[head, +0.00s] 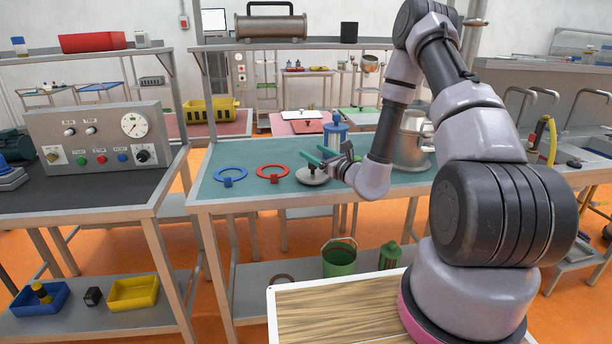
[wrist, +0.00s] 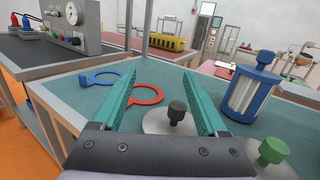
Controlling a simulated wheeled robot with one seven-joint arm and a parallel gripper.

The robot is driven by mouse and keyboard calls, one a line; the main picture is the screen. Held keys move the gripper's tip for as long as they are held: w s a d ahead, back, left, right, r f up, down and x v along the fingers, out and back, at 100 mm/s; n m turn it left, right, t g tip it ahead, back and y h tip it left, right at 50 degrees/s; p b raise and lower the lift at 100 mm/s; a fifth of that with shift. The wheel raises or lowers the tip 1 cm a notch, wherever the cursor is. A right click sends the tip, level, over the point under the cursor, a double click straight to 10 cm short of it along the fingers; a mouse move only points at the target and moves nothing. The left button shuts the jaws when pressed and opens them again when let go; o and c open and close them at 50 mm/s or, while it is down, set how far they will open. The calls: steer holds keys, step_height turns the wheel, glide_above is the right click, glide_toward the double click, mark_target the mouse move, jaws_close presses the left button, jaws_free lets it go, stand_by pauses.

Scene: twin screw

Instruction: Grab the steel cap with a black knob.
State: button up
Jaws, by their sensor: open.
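The steel cap (wrist: 156,123) is a flat round grey disc with an upright black knob (wrist: 177,111). It lies on the green-topped table in the wrist view, seen between my fingers and nearer the right one. In the head view, a steel disc (head: 311,178) lies just under my fingers; its knob is hard to make out there. My gripper (head: 318,157) has two teal fingers spread wide apart with nothing between them. In the wrist view, my gripper (wrist: 160,76) reaches out above the table, and the fingers do not appear to touch the knob.
A green knob (wrist: 272,151) on a steel disc stands close at the right. A blue-framed canister (wrist: 249,92) stands beyond it. A blue ring (head: 230,174) and a red ring (head: 272,172) lie left of the cap. A steel pot (head: 412,150) stands right of my wrist.

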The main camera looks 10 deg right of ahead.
mark_target(308, 170)
steer(key=d+f+m+h, duration=0.1)
steer(key=f, duration=0.1)
steer(key=d+f+m+h, duration=0.1)
steer(key=f, duration=0.1)
steer(key=f+m+t+h, duration=0.1)
steer(key=f, duration=0.1)
steer(key=shift+w+d+f+h, duration=0.2)
steer(key=shift+w+d+h, duration=0.1)
steer(key=shift+d+h, duration=0.1)
steer(key=x, duration=0.4)
steer(key=shift+w+a+f, duration=0.1)
steer(key=shift+w+a, duration=0.05)
steer(key=shift+w, duration=0.15)
steer(key=shift+x, duration=3)
steer(key=shift+f, duration=0.2)
jaws_close()
